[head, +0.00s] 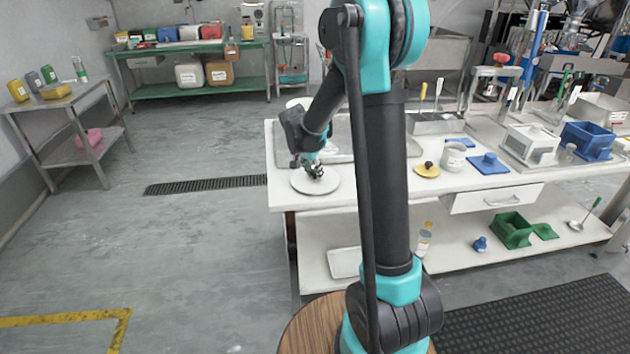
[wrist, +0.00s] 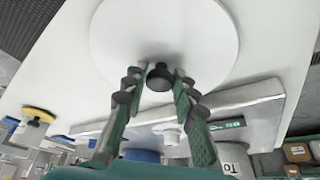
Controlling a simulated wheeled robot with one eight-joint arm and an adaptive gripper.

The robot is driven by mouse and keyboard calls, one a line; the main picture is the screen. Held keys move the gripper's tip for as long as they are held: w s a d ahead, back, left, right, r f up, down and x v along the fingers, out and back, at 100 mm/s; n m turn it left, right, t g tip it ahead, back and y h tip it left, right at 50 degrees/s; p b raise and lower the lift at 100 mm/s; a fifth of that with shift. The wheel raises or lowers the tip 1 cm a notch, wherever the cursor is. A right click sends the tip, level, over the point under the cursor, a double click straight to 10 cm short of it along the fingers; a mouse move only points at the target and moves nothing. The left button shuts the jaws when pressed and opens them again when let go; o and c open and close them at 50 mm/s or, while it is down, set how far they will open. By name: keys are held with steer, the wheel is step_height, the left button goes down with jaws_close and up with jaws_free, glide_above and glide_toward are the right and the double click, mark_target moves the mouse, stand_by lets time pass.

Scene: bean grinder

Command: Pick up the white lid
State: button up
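The white lid (head: 328,187) is a flat round disc near the front left corner of the white table. In the wrist view the lid (wrist: 165,25) fills the upper middle, with a dark round knob (wrist: 160,78) at its centre. My gripper (head: 314,171) is over the lid from above. In the wrist view the fingertips of my gripper (wrist: 161,72) stand apart, one on each side of the knob. A thin gap seems to show between the fingers and the knob. Whether the lid touches the table is hard to tell.
The white table (head: 440,184) carries a yellow disc with a dark knob (head: 426,170), a white mug (head: 452,157) and a blue lid (head: 488,163) to the right. The floor left of the table is clear.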

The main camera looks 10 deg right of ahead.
jaws_close()
steer(key=shift+r, duration=0.1)
